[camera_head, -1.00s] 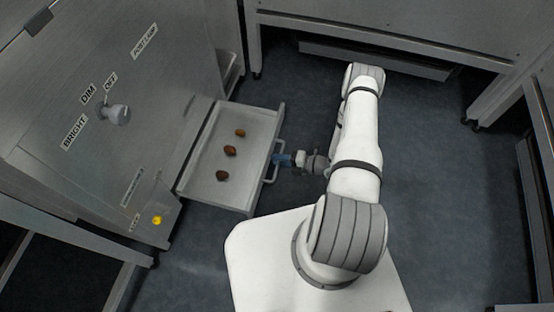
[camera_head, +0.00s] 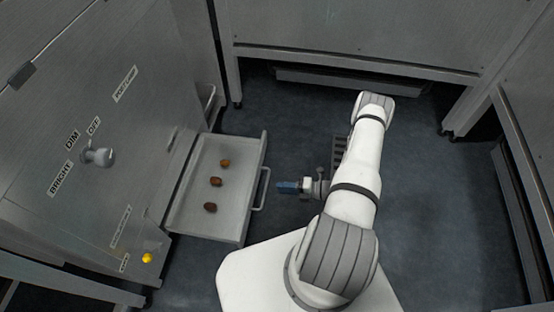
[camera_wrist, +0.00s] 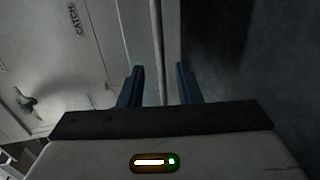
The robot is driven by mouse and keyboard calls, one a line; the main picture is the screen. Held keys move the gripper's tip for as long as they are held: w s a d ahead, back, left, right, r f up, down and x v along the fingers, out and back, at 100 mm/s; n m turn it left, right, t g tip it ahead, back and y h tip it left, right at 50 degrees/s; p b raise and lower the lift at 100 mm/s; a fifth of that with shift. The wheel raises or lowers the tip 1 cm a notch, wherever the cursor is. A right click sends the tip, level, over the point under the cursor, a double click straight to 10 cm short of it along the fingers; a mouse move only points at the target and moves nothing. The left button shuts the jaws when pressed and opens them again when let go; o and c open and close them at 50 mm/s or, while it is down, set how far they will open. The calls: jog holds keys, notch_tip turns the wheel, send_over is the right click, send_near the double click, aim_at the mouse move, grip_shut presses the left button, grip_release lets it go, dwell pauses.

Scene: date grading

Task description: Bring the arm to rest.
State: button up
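My gripper (camera_head: 288,187) is in the head view, a short gap to the right of the drawer handle (camera_head: 262,189). It is empty and touches nothing that I can see. In the wrist view its two blue fingers (camera_wrist: 160,88) stand apart with nothing held between them. My white arm reaches forward from my base and bends left to the gripper. The drawer (camera_head: 243,218) is pulled out of the grey cabinet and holds three brown dates, the middle one (camera_head: 215,182) between the other two.
The grey cabinet (camera_head: 110,120) on the left bears a knob (camera_head: 100,157), labels and a yellow button (camera_head: 147,258). Grey benches (camera_head: 350,50) stand at the back and right. Dark floor (camera_head: 430,210) is clear to the right of my arm.

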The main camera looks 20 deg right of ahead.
jog(key=w+a+r+n+g+h+p, duration=0.15)
jog(key=r+n+g+p, duration=0.7)
jog(key=r, duration=1.35)
jog(key=w+a+r+n+g+h+p, duration=0.15)
jog(key=r+n+p, duration=0.45)
jog(key=r+n, duration=1.2)
jog(key=s+a+r+n+t+h+p, duration=0.1)
jog(key=s+r+n+h+p, duration=0.2)
jog(key=r, duration=1.1)
jog(key=s+a+r+n+t+h+p, duration=0.1)
jog(key=s+r+n+h+p, duration=0.3)
jog(key=r, duration=1)
jog(key=s+a+r+n+t+h+p, duration=0.1)
jog(key=s+r+n+t+h+p, duration=0.2)
jog(key=s+r+n+p, duration=0.5)
notch_tip(320, 180, up, 6)
jog(key=shift+h, duration=0.3)
jog(key=shift+s, duration=0.1)
